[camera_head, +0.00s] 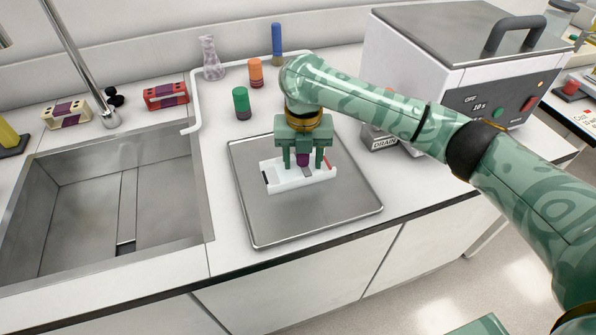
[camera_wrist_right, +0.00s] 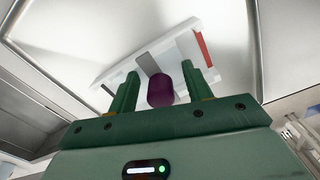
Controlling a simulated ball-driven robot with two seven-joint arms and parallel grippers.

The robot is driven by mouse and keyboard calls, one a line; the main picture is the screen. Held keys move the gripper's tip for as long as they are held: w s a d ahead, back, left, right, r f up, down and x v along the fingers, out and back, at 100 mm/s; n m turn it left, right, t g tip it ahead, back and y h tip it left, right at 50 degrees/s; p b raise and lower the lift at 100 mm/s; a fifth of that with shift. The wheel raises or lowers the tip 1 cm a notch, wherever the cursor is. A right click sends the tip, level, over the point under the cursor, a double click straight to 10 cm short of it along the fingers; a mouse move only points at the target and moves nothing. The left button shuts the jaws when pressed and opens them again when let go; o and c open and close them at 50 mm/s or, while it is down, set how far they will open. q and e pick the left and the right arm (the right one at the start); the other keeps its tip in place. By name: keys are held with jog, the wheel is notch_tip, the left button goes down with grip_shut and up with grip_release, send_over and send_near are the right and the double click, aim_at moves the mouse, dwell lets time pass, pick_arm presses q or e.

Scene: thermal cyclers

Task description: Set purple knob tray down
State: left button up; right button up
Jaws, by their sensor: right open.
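The white tray (camera_head: 287,184) with a purple knob (camera_head: 303,159) rests on the square metal plate (camera_head: 262,226) on the counter. My right gripper (camera_head: 304,163) is over the tray, its fingers open on either side of the knob. In the right wrist view, the purple knob (camera_wrist_right: 160,90) lies between the two fingertips (camera_wrist_right: 162,85), with gaps on both sides. The white tray (camera_wrist_right: 120,72) has a red strip at one end and a grey strip by the knob. My left gripper is not in view.
A metal sink (camera_head: 70,190) lies to the left. Green (camera_head: 241,103), orange (camera_head: 256,72) and blue (camera_head: 277,40) capped containers and a flask (camera_head: 211,58) stand behind the plate. A white machine with a handle (camera_head: 450,70) stands at right. The plate's front part is clear.

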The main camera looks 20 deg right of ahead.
jog(key=shift+r, duration=0.1)
grip_shut()
